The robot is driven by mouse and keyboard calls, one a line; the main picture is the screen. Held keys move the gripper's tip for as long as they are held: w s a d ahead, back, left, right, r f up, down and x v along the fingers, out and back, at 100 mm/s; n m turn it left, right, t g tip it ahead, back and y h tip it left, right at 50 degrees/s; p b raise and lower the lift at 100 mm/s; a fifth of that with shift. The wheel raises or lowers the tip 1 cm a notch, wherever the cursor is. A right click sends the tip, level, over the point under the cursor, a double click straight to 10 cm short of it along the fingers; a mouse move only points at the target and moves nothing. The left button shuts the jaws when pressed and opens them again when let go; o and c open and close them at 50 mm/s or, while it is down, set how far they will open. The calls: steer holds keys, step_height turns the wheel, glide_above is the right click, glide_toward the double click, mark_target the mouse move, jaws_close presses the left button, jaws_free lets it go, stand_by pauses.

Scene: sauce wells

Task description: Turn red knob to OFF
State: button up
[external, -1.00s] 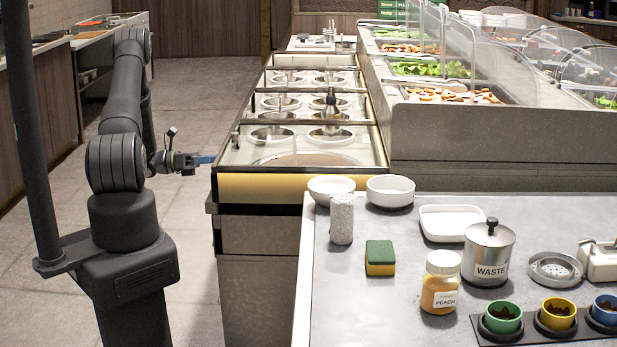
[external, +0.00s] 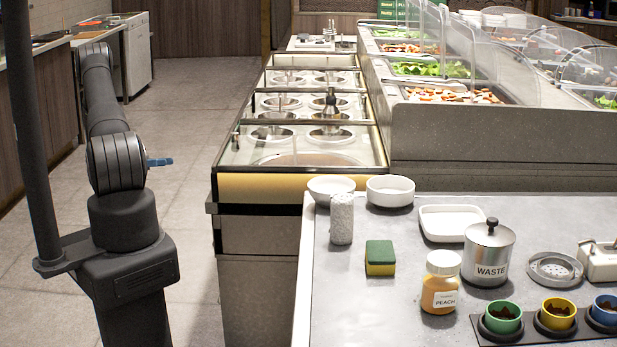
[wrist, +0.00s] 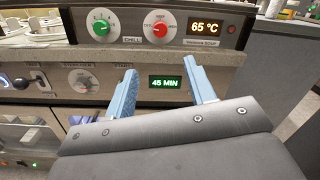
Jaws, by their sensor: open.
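In the wrist view the red knob (wrist: 160,29) sits on the upper strip of a control panel, with white-backed markings around it. Its pointer setting is too small to read. My gripper (wrist: 159,67) is open and empty, its two blue fingers spread below the red knob and apart from it. In the external view only a blue fingertip of my gripper (external: 160,162) shows beside my arm, and the red knob is not in sight.
A green knob (wrist: 100,27) is left of the red one, a 65 °C display (wrist: 205,27) right. Below are a 45 MIN display (wrist: 165,82) and a grey dial (wrist: 83,80). The glass-topped counter (external: 262,187) stands right of my arm, with open floor between.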

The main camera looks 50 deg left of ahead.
steer(key=shift+s+a, duration=0.4)
steer(key=w+d+r+m, duration=0.1)
steer(key=w+d+m, duration=0.2)
steer(key=w+d, duration=0.9)
steer(key=shift+d+y, duration=0.3)
steer(key=shift+y, duration=0.1)
steer(key=shift+r, duration=0.1)
